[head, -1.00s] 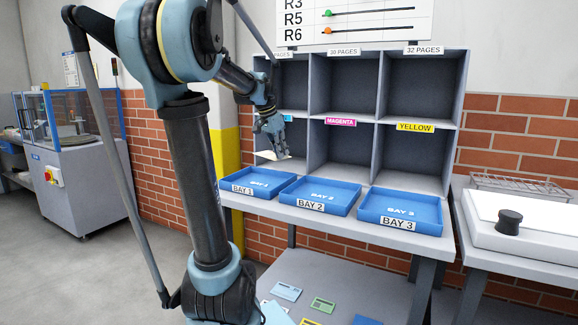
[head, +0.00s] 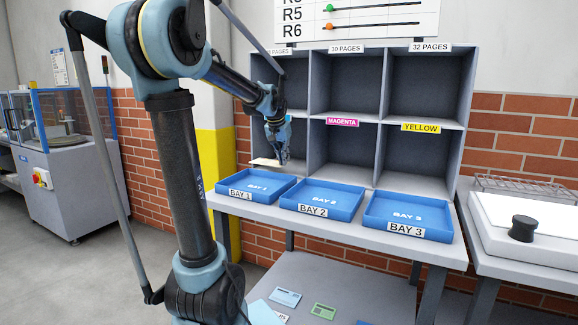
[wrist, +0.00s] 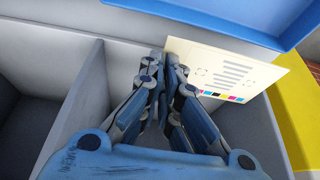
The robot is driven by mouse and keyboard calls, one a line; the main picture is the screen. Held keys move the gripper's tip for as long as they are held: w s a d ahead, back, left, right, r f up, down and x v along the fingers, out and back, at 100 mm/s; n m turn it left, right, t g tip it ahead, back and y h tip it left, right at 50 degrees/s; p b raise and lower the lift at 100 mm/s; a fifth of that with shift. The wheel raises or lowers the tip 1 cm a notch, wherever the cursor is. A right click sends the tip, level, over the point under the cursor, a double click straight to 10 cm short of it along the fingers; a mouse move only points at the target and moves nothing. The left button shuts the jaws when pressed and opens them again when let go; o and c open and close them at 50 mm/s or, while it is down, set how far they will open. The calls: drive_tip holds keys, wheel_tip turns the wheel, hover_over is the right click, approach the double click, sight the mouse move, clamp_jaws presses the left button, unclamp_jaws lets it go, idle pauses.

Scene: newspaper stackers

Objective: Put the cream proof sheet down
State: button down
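The cream proof sheet (wrist: 225,75) has printed lines and a row of colour patches in the wrist view. In the head view it shows as a thin pale strip (head: 264,162) in front of the lower left compartment, behind the BAY 1 tray (head: 240,198). My gripper (head: 281,160) points down at the sheet's right end. In the wrist view the fingers (wrist: 165,66) are close together at the sheet's edge and appear shut on it. Whether the sheet touches the surface below cannot be told. The fingers hide part of its edge.
The grey rack (head: 313,100) has several compartments, with MAGENTA and YELLOW labels on the shelf. The BAY 2 (head: 318,212) and BAY 3 (head: 405,231) trays look empty. A yellow-and-white pillar (head: 216,160) stands left of the rack.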

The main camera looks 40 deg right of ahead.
drive_tip(key=shift+w+d+f, duration=0.35)
drive_tip(key=shift+d+f, duration=0.05)
drive_tip(key=shift+d, duration=0.3)
drive_tip(key=shift+w+d+f, duration=0.4)
drive_tip(key=shift+d+f, duration=0.05)
drive_tip(key=shift+d, duration=0.3)
drive_tip(key=shift+w+d+f, duration=0.35)
drive_tip(key=shift+d+f, duration=0.05)
drive_tip(key=shift+d, duration=0.3)
drive_tip(key=shift+w+d+f, duration=0.3)
drive_tip(key=shift+d+f, duration=0.2)
drive_tip(key=shift+w+d+f, duration=0.25)
drive_tip(key=shift+d+f, duration=0.2)
drive_tip(key=c, duration=1.8)
unclamp_jaws()
drive_tip(key=v, duration=0.5)
drive_tip(key=shift+s+a, duration=0.2)
drive_tip(key=shift+a, duration=0.15)
drive_tip(key=s+a, duration=0.1)
drive_tip(key=a, duration=0.2)
drive_tip(key=s+a, duration=0.2)
drive_tip(key=a, duration=0.1)
drive_tip(key=s+a, duration=0.2)
drive_tip(key=a, duration=0.2)
drive_tip(key=shift+s, duration=0.15)
